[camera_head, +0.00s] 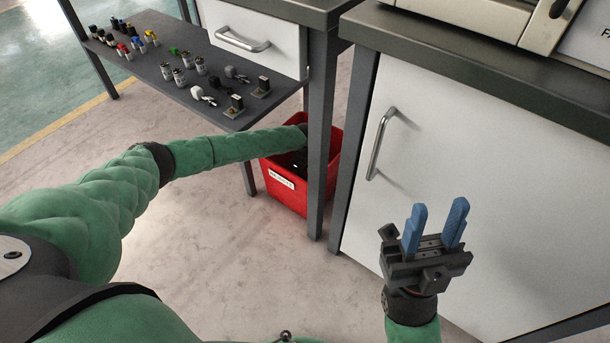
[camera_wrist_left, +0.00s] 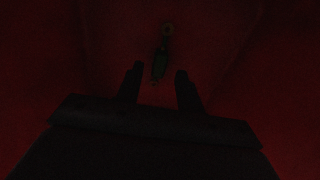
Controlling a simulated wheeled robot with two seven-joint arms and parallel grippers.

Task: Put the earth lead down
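My left arm reaches down into a red bin (camera_head: 290,200) with a white label, so my left gripper is hidden in the head view. In the dark left wrist view my left gripper (camera_wrist_left: 159,72) has its two fingers apart. A small, dark greenish piece with a ring-like end, apparently the earth lead (camera_wrist_left: 161,58), shows between and beyond the fingertips, with gaps on both sides. It seems to lie inside the bin, though the dark hides whether it touches the floor. My right gripper (camera_head: 436,225), with blue fingers, is open and empty in front of the white cabinet.
A dark shelf (camera_head: 150,75) at the upper left holds several small connectors, metal cylinders and other parts. A grey table leg (camera_head: 321,130) stands in front of the bin. A white cabinet (camera_head: 460,150) with a handle fills the right. The floor at the left is clear.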

